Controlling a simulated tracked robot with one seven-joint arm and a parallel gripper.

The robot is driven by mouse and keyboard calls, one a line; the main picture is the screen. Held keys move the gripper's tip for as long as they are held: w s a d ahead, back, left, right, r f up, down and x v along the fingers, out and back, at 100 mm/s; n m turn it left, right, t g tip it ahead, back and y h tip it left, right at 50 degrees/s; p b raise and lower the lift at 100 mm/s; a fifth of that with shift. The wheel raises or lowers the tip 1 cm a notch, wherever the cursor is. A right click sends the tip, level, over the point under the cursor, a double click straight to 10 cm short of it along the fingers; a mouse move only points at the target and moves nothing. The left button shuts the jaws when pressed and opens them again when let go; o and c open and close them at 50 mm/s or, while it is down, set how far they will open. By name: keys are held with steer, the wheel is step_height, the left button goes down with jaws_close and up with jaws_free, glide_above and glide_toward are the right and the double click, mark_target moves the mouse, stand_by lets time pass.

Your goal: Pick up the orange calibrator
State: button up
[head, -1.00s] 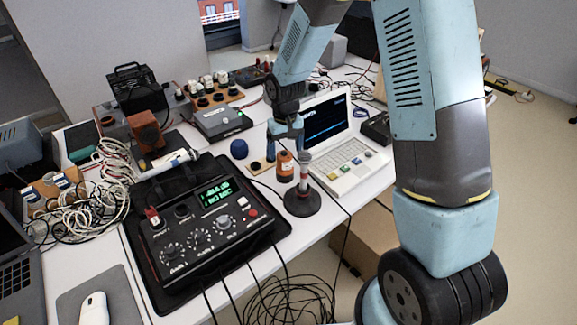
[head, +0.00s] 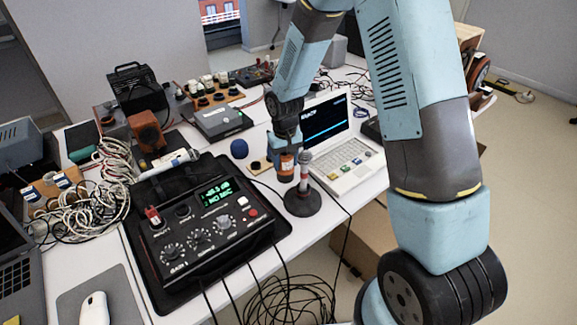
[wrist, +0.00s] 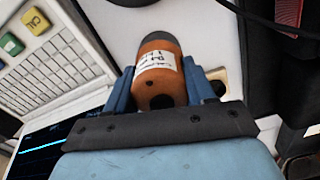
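The orange calibrator (head: 287,166) is a short orange cylinder with a white label and a dark cap. It stands on the white table between the red-and-white post and the small wooden block. My gripper (head: 286,152) points down at its upper part. In the wrist view the calibrator (wrist: 157,78) lies between the two blue fingers of my gripper (wrist: 160,88), one on each side. The fingers are very close to its sides; whether they press on it I cannot tell. My gripper partly hides its top in the head view.
A red-and-white post on a round dark base (head: 302,200) stands close in front. A white laptop-like device (head: 350,172) is close on the right. A blue ball (head: 239,148) and a wooden block (head: 259,165) are to the left. A black mixer (head: 205,225) is at front left.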

steer(key=c, duration=0.7)
steer(key=shift+r, duration=0.1)
